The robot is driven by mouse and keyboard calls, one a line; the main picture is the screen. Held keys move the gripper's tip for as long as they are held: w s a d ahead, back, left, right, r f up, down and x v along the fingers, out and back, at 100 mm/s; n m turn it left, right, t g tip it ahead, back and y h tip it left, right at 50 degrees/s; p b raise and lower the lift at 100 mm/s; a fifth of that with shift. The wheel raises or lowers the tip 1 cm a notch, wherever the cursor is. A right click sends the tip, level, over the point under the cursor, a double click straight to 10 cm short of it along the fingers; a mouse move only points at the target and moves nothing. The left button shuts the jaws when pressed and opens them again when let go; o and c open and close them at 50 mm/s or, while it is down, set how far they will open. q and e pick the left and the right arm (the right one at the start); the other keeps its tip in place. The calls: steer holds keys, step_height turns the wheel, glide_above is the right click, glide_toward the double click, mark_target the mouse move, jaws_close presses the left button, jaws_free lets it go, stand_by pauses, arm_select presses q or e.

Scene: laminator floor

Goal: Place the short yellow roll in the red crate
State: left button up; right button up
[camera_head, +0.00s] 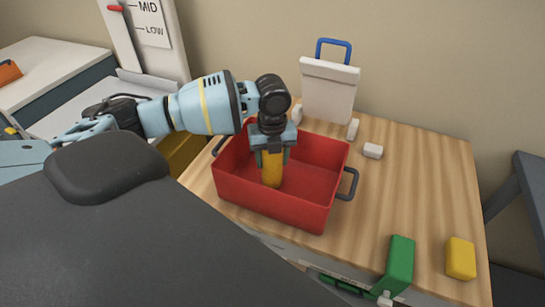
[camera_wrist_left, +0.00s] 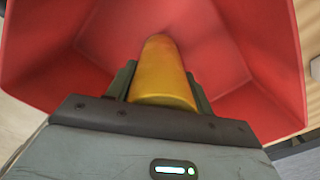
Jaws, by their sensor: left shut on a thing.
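The short yellow roll (camera_head: 271,169) is upright between the fingers of my left gripper (camera_head: 272,156), which is shut on it. The roll is inside the red crate (camera_head: 268,206), within its walls, near the middle. In the left wrist view the yellow roll (camera_wrist_left: 163,72) points down into the red crate (camera_wrist_left: 245,35). I cannot tell whether its lower end touches the crate floor. The crate stands on the wooden table top, with dark handles at its ends. My right gripper is not in view.
A green block (camera_head: 399,264) and a yellow block (camera_head: 460,258) lie at the table's front right. A white board with a blue handle (camera_head: 330,90) stands behind the crate, with small white pieces (camera_head: 373,151) nearby. The table's right part (camera_head: 425,190) is mostly clear.

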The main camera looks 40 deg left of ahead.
arm_select(q)
steer(key=shift+f, duration=0.15)
steer(key=o, duration=1.2)
steer(key=shift+c, duration=0.2)
step_height(320, 180, up, 12)
steer(key=shift+r+p, duration=0.2)
steer(key=shift+p, duration=0.1)
